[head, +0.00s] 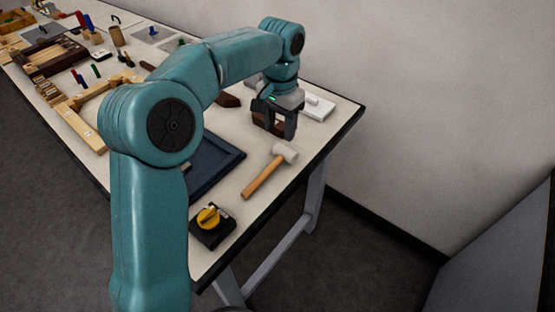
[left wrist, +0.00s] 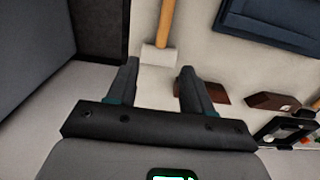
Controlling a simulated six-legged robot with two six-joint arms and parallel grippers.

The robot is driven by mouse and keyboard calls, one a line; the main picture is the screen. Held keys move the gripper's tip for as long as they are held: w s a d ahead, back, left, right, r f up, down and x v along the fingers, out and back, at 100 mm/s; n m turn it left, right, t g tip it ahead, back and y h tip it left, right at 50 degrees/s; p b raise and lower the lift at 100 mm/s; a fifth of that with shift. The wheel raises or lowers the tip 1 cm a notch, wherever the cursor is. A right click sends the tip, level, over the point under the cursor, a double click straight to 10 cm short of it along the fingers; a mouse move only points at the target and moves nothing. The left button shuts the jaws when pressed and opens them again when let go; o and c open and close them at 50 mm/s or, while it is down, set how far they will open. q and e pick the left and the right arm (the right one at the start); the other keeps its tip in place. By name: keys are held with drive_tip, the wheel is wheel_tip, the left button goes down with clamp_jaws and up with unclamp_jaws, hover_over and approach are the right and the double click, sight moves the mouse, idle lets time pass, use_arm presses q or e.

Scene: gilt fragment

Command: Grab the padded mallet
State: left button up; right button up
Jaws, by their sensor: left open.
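The padded mallet, with a pale head (head: 286,153) and a wooden handle (head: 262,180), lies on the table near its right edge. In the left wrist view its head (left wrist: 155,56) shows just beyond the fingertips, roughly in line with the gap between them, and its handle points away. My left gripper (head: 275,134) points down, open and empty, a little behind the mallet head in the head view. It also shows in the left wrist view (left wrist: 158,70). It looks apart from the mallet; its exact height is unclear. My right gripper is in neither view.
A dark blue tray (head: 226,168) lies left of the mallet. A black box with a yellow knob (head: 208,216) sits nearer the front. A white object (head: 318,108) is behind the gripper. Brown pieces (left wrist: 272,102) lie beside it. A wall (head: 430,110) stands beyond the table.

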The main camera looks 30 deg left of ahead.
use_arm(q)
hover_over(278, 159)
drive_tip(key=f, duration=0.5)
drive_tip(key=shift+d, duration=0.2)
drive_tip(key=f, duration=0.6)
drive_tip(key=shift+a+f, duration=0.1)
drive_tip(key=shift+a, duration=0.15)
drive_tip(key=shift+s, duration=0.1)
clamp_jaws()
